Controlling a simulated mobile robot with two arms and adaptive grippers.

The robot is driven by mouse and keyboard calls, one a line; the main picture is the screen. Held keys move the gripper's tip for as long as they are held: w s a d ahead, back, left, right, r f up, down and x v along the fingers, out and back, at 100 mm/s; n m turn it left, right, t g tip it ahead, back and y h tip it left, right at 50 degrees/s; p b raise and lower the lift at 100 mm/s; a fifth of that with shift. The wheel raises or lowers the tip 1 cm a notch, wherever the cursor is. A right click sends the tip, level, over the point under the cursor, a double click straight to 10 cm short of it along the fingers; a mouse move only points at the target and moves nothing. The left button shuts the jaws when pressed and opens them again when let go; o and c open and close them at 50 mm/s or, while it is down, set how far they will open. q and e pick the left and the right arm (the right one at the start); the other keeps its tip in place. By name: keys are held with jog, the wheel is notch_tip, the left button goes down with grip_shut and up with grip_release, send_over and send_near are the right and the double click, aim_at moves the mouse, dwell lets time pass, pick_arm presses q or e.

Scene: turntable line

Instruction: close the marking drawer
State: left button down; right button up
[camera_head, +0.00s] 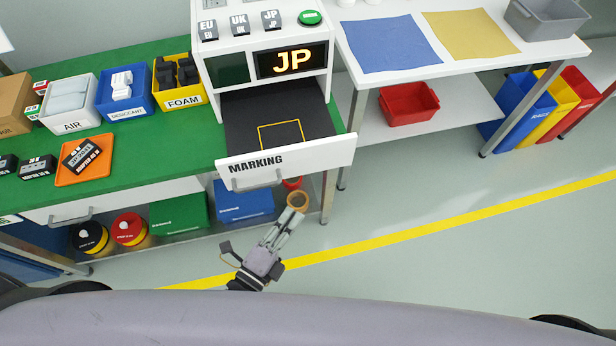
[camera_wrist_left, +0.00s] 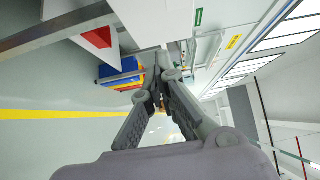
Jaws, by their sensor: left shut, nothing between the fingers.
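The marking drawer (camera_head: 340,152) is pulled out of the white marking machine (camera_head: 208,49). Its white front carries the word MARKING and a grey bar handle (camera_head: 257,183). Inside, its dark floor shows a yellow square outline and nothing lies on it. My left gripper (camera_head: 293,216) is shut and empty, in front of and below the drawer front, apart from it in the picture. In the left wrist view the fingers (camera_wrist_left: 155,85) come together with nothing between them. My right gripper is not in view.
The green bench (camera_head: 180,140) holds bins and an orange tray (camera_head: 84,160) to the left. A white table (camera_head: 480,55) with blue and yellow mats stands to the right. A lower shelf holds boxes and reels. The floor in front, with a yellow line (camera_head: 430,231), is clear.

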pick_arm(q)
jog(key=p, duration=0.2)
send_near(316, 161)
jog(key=d, duration=0.4)
jog(key=w, duration=0.1)
jog(key=w+a, duration=0.1)
jog(key=w, duration=0.2)
jog(key=shift+w+a+f, duration=0.1)
jog(key=shift+a, duration=0.2)
